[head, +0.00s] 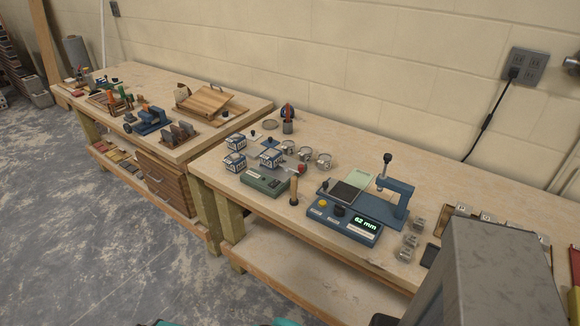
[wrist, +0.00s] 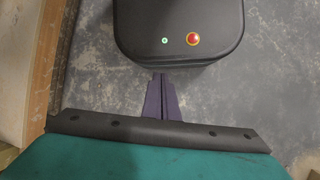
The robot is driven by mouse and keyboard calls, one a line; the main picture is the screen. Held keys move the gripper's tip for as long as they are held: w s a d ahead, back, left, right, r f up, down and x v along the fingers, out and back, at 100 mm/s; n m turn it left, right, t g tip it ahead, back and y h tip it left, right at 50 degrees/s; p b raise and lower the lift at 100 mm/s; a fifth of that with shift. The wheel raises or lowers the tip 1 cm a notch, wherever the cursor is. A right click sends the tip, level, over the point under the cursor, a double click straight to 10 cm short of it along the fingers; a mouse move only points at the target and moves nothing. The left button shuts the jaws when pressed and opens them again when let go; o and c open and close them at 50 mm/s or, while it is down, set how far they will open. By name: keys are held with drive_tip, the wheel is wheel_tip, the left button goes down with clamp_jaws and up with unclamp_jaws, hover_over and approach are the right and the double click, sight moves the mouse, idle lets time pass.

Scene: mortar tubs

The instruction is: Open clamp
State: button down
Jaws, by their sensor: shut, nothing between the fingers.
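A blue bench device (head: 392,192) with an upright black-knobbed spindle on a bracket stands on the nearer workbench; it looks like a clamp. Its base unit (head: 345,225) has a lit display reading 62 mm, a yellow button and a black knob. A blue vise-like tool (head: 150,120) sits on the farther bench; I cannot tell which one the task means, nor whether either is open. My gripper (wrist: 160,78) shows in the wrist view with its dark purple fingers together and empty, above the grey floor, away from both benches. Its fingers are not seen in the head view.
The nearer bench (head: 300,270) also holds blue-and-white boxes (head: 236,143), a green unit (head: 264,184), metal ring clips (head: 323,160), a wooden-handled tool (head: 293,190) and small grey blocks (head: 407,250). A wall outlet (head: 525,68) has a hanging black cord. Floor at the left front is clear.

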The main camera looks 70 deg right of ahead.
drive_tip(key=w+d+r+m+h, duration=0.1)
drive_tip(key=w+d+r+m, duration=0.3)
drive_tip(key=d+r, duration=0.45)
drive_tip(key=w+d+r+m+t+h+b, duration=0.1)
drive_tip(key=w+d+r+m+h, duration=0.25)
drive_tip(key=d, duration=0.75)
drive_tip(key=w+d+r+m+y, duration=0.1)
drive_tip(key=w+d+r+m, duration=0.3)
drive_tip(key=d+r, duration=0.5)
drive_tip(key=s+d+r+m+h, duration=0.1)
drive_tip(key=s+d+r+m, duration=0.3)
drive_tip(key=d+r, duration=0.4)
drive_tip(key=s+d+r+m+g+h, duration=0.1)
drive_tip(key=s+d+r+m, duration=0.3)
drive_tip(key=d+r, duration=0.4)
drive_tip(key=s+d+r+m+g+h+b, duration=0.1)
drive_tip(key=s+d+r+m, duration=0.3)
drive_tip(key=r, duration=0.7)
drive_tip(key=s+d, duration=0.2)
drive_tip(key=d, duration=0.2)
drive_tip(key=shift+d+r, duration=0.25)
drive_tip(key=shift+r, duration=0.15)
drive_tip(key=shift+f, duration=0.1)
